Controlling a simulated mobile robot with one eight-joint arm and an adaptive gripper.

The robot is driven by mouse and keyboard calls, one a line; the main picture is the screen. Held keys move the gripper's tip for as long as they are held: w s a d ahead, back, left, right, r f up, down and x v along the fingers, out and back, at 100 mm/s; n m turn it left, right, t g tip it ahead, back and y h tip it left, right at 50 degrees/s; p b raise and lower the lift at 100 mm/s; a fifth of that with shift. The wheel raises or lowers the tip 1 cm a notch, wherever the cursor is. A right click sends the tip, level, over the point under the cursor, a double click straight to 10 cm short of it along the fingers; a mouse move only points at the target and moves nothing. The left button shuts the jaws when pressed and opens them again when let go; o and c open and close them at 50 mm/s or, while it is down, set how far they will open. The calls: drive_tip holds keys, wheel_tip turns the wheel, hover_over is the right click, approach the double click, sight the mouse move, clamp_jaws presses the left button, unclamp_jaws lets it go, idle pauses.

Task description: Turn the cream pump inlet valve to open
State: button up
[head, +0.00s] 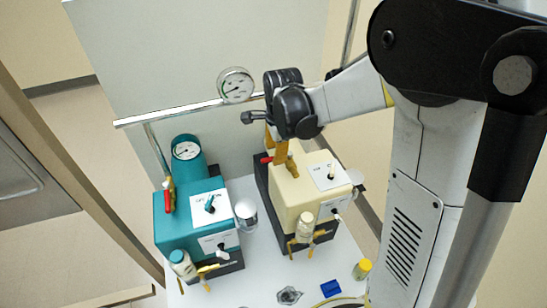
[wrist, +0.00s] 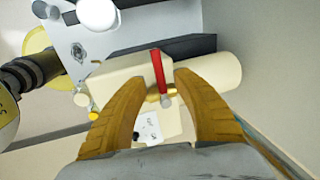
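The cream pump (head: 297,197) stands on the right of the white table; it also shows in the wrist view (wrist: 120,75). Its inlet valve has a brass body (wrist: 172,93) and a red lever (wrist: 158,69), at the pump's back left in the head view (head: 267,159). My gripper (wrist: 162,80) has ochre fingers, one on each side of the lever and valve, with gaps visible, so it is open. In the head view my gripper (head: 277,148) hangs over the back of the pump and partly hides the valve. Contact with the lever cannot be told.
A teal pump (head: 180,225) with a gauge (head: 187,150) and its own red lever (head: 168,196) stands at left. A rail with a gauge (head: 236,85) runs behind. A blue block (head: 331,288) and yellow-capped bottle (head: 362,269) lie in front.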

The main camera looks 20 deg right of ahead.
drive_tip(key=shift+w+f, duration=0.25)
drive_tip(key=shift+f, duration=0.9)
drive_tip(key=shift+s, duration=0.1)
clamp_jaws()
